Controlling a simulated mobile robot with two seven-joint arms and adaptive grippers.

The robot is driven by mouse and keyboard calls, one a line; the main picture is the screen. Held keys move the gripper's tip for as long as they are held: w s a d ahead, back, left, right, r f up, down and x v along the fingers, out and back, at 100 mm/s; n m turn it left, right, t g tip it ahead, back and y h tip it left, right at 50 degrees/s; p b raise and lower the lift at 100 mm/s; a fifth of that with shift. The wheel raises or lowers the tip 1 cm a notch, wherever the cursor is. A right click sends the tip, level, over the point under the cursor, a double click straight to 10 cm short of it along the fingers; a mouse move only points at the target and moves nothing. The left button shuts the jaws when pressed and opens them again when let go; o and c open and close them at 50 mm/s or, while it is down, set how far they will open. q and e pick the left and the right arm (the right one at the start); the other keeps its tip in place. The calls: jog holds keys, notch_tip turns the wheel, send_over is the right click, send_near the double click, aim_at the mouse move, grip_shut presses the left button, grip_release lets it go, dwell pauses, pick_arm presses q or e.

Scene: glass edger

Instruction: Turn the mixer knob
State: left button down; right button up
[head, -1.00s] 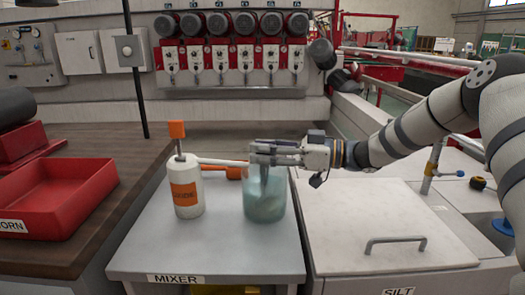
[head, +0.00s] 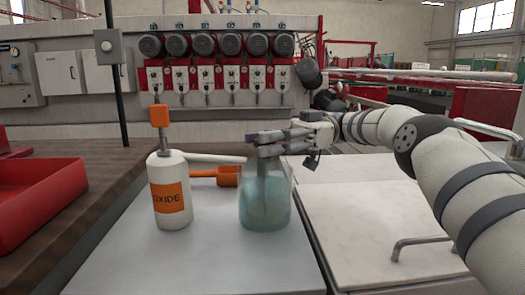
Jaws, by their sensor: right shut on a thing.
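My right gripper (head: 270,146) comes in from the right over the mouth of a clear glass jar (head: 265,212) holding pale blue-green liquid. It is shut on the top of a grey upright piece, like a stirring rod (head: 262,170), that reaches down into the jar. The fingers and glass partly hide this piece. The jar stands upright on the grey mixer bench (head: 205,262). I cannot make out a separate mixer knob. My left gripper is not in view.
A white oxide bottle (head: 172,177) with an orange top stands left of the jar. An orange scoop (head: 228,176) and a white rod (head: 215,158) lie behind. A pale lid (head: 370,210) with a handle (head: 425,243) is at right, a red tray (head: 38,195) at left.

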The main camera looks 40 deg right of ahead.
jog(key=shift+f+g, duration=0.1)
jog(key=shift+g, duration=0.2)
dwell(0.5)
jog(key=o, duration=1.1)
jog(key=shift+a, duration=0.1)
